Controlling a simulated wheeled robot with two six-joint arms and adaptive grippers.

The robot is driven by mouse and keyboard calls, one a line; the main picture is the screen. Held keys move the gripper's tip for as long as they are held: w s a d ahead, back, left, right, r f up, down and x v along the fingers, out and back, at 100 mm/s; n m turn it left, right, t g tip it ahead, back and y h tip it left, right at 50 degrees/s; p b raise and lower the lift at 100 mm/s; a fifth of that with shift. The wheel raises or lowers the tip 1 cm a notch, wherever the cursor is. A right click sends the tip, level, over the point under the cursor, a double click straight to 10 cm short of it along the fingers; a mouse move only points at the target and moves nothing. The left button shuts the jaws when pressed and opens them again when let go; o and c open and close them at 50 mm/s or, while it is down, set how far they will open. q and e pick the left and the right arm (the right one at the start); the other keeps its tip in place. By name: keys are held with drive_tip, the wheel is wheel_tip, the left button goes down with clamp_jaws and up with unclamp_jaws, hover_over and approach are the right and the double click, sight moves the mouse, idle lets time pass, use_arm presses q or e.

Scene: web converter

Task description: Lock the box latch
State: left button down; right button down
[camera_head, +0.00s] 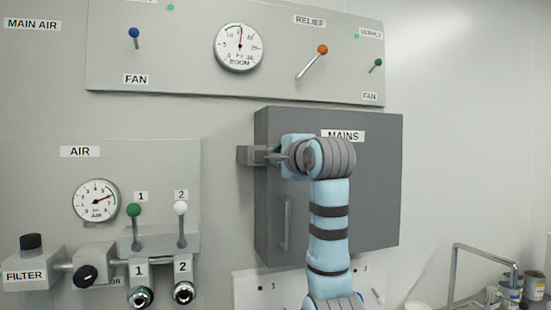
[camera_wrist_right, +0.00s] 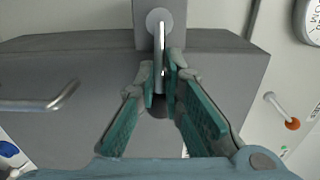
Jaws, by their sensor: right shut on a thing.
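The grey box labelled MAINS (camera_head: 365,190) is mounted on the wall with its door closed against the body, as far as I can see. Its latch (camera_head: 249,156) sticks out at the left edge. In the right wrist view the latch shows as a thin metal lever (camera_wrist_right: 159,42) on a round pivot in front of a grey block. My right gripper (camera_head: 281,156) is at the latch, and its two green-padded fingers (camera_wrist_right: 161,75) are closed around the lever. The gripper and wrist hide part of the latch in the head view. My left gripper is not in view.
The box's door handle (camera_head: 286,222) is below my right wrist. A panel with gauge (camera_head: 240,47) and orange-knobbed relief lever (camera_head: 312,64) is above. Levers with green (camera_head: 134,211) and white (camera_head: 181,209) knobs are at the left. A metal rail (camera_head: 484,250) is at the lower right.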

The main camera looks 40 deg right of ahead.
drive_tip(key=c, duration=1.7)
unclamp_jaws()
drive_tip(key=shift+d+f, duration=0.1)
drive_tip(key=shift+d, duration=0.1)
drive_tip(key=v, duration=0.7)
drive_tip(key=shift+s+d, duration=0.2)
drive_tip(key=shift+s, duration=0.15)
drive_tip(key=shift+w+f, duration=0.1)
drive_tip(key=shift+w, duration=0.05)
